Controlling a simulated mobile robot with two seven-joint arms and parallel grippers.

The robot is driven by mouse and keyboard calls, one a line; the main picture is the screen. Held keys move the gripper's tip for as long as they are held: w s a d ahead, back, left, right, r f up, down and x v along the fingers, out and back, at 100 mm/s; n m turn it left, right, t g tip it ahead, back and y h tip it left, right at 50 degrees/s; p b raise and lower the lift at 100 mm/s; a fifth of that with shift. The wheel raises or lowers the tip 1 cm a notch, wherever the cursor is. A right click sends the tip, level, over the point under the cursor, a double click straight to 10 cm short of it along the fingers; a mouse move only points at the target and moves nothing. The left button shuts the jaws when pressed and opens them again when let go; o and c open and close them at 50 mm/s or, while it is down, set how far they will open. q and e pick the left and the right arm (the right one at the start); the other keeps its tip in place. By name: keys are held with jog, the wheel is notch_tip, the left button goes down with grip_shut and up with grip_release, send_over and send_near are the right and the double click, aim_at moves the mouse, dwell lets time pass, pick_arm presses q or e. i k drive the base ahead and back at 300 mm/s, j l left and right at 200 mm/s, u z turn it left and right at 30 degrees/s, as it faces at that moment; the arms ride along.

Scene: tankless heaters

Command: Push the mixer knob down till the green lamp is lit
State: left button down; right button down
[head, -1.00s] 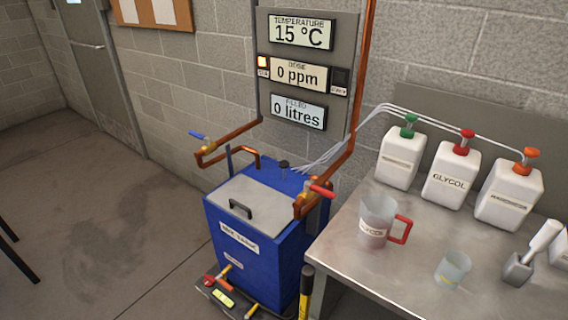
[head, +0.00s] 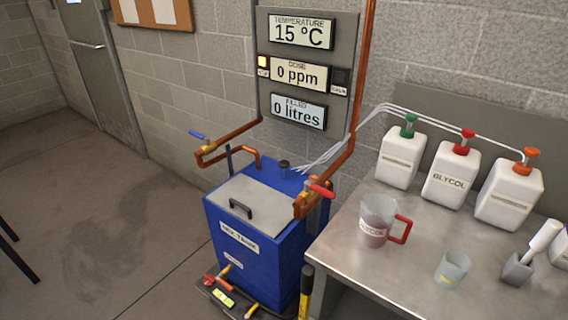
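A small black knob (head: 284,165) stands on top of the blue tank (head: 236,246), near its back edge; I take it to be the mixer knob, though no label on it is readable. On the grey wall panel (head: 306,53), a small lamp (head: 263,62) left of the dose display glows orange-yellow. A dark square (head: 341,77) right of that display is unlit. No lit green lamp shows. The displays read 15 °C, 0 ppm and 0 litres. Neither of my grippers is in view.
Copper pipes with a blue-handled valve (head: 198,135) and a red-handled valve (head: 322,190) flank the tank top. A metal table (head: 400,262) at right holds pump bottles, a red-handled jug (head: 376,220) and a cup (head: 452,269). Floor at left is mostly clear.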

aim_at(283, 164)
jog(key=i+j, duration=0.1)
jog(key=j, duration=0.3)
jog(key=i+j, duration=0.15)
jog(key=j, duration=0.3)
jog(key=i+j, duration=0.1)
jog(key=j, duration=0.3)
jog(key=i+j, duration=0.1)
jog(key=j, duration=0.35)
jog(key=z, duration=1.75)
